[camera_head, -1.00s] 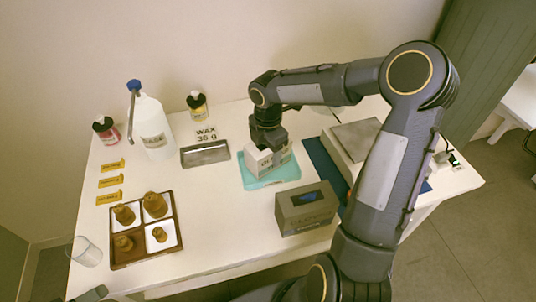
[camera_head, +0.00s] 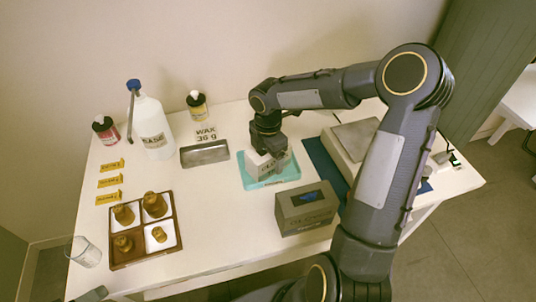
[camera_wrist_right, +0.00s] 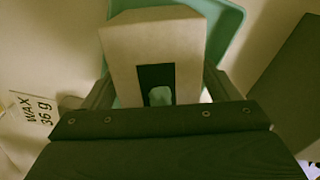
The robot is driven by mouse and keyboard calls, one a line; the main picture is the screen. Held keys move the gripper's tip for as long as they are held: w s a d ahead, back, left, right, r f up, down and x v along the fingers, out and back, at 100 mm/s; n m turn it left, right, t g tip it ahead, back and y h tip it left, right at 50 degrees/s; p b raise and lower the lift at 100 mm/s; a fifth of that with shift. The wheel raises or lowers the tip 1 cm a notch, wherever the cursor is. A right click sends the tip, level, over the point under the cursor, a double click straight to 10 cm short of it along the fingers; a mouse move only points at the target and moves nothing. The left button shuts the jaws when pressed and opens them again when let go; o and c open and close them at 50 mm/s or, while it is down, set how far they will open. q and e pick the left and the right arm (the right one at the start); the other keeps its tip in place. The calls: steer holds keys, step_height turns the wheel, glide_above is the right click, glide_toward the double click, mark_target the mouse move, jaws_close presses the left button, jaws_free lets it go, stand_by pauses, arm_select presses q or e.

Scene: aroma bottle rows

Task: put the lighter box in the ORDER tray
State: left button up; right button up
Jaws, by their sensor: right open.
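A pale box (camera_head: 267,166) stands in the teal tray (camera_head: 286,179), which I take to be the ORDER tray; its front lettering is too small to read. My right gripper (camera_head: 270,151) is over the box, open, its fingers on either side of it. The right wrist view shows the pale box (camera_wrist_right: 155,50) with a dark window between the open fingers (camera_wrist_right: 155,88), and the teal tray (camera_wrist_right: 226,25) behind it. A second, darker grey box (camera_head: 305,208) stands on the table in front. A dark part at the bottom left edge may be my left gripper (camera_head: 93,294); its jaws are unclear.
A scale (camera_head: 350,140) and blue mat (camera_head: 322,163) lie right of the tray. A metal tray (camera_head: 205,153) and WAX 36 g card (camera_head: 205,133) are left of it. Bottles, labels, a brown divided tray (camera_head: 176,225) and a glass (camera_head: 84,252) occupy the left side.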

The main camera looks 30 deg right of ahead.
step_height(320, 180, up, 12)
steer(key=shift+f+p, duration=0.25)
steer(key=shift+p, duration=0.35)
steer(key=shift+r, duration=0.35)
steer(key=s+a+m+t+y, duration=0.2)
steer(key=s+a+m, duration=0.1)
steer(key=s+m, duration=0.7)
steer(key=s+a+r+m+t+y, duration=0.1)
steer(key=s+a+m+t, duration=0.2)
steer(key=s+m, duration=0.8)
steer(key=shift+s+a+r+t+y, duration=0.3)
steer(key=shift+s+a+y, duration=0.1)
steer(key=shift+s+a, duration=0.2)
step_height(320, 180, up, 5)
steer(key=p, duration=0.4)
steer(key=shift+f+p, duration=0.2)
steer(key=shift+p, duration=0.15)
